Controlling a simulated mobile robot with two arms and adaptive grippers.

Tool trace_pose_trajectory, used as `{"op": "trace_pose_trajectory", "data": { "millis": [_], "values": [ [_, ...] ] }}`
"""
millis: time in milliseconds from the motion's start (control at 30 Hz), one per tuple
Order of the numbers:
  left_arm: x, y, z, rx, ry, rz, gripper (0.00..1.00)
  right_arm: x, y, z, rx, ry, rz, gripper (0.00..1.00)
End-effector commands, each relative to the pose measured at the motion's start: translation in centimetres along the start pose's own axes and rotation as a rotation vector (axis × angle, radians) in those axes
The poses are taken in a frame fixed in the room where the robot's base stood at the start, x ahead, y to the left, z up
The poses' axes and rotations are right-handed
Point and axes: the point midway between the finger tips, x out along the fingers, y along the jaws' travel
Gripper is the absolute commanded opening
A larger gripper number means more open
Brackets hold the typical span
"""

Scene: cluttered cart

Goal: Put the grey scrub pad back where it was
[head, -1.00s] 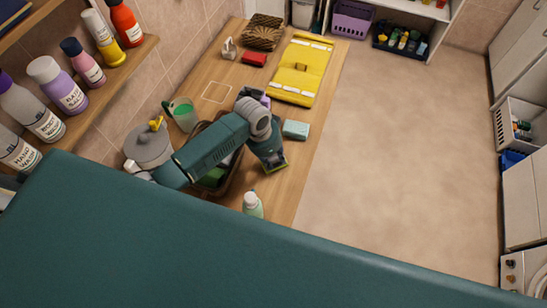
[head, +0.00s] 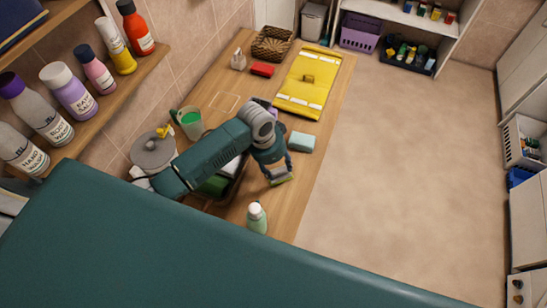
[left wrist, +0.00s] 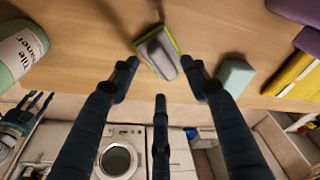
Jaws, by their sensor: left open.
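The grey scrub pad (left wrist: 157,52), with a lime-green edge, lies on the wooden cart top just beyond my fingertips in the left wrist view. In the head view only its lime edge (head: 282,180) shows clearly under my left gripper (head: 279,171); the rest is mostly hidden. My left gripper, also in the left wrist view (left wrist: 160,70), is open, with its fingers spread around the near end of the pad. I cannot tell whether they touch it. A pale rectangular outline (head: 225,104) is marked on the cart top farther back. My right gripper is not in view.
A pale teal sponge (head: 301,142) lies right of my gripper.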

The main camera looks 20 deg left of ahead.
Motion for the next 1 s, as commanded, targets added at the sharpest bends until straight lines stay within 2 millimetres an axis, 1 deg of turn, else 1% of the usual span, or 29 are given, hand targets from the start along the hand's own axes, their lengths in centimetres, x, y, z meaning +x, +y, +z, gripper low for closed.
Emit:
{"op": "trace_pose_trajectory", "data": {
  "millis": [33,200,300,400,600,1000],
  "values": [
    [-1.1,-0.2,-0.1,0.001,0.004,-0.004,0.46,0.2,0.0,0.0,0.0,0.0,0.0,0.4],
    [-4.7,-0.1,0.0,0.001,0.003,-0.004,0.46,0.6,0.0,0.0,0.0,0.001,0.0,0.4],
    [-6.3,-0.1,0.0,0.0,0.002,-0.003,0.46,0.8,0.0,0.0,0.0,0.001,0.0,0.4],
    [-7.5,-0.1,0.0,0.0,0.001,-0.002,0.46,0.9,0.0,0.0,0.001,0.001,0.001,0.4],
    [-8.3,0.0,0.0,0.0,0.0,-0.001,0.46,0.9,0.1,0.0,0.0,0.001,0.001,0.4],
    [-8.3,0.0,0.0,0.0,-0.001,0.0,0.46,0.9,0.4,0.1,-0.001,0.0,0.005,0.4]
  ]
}}
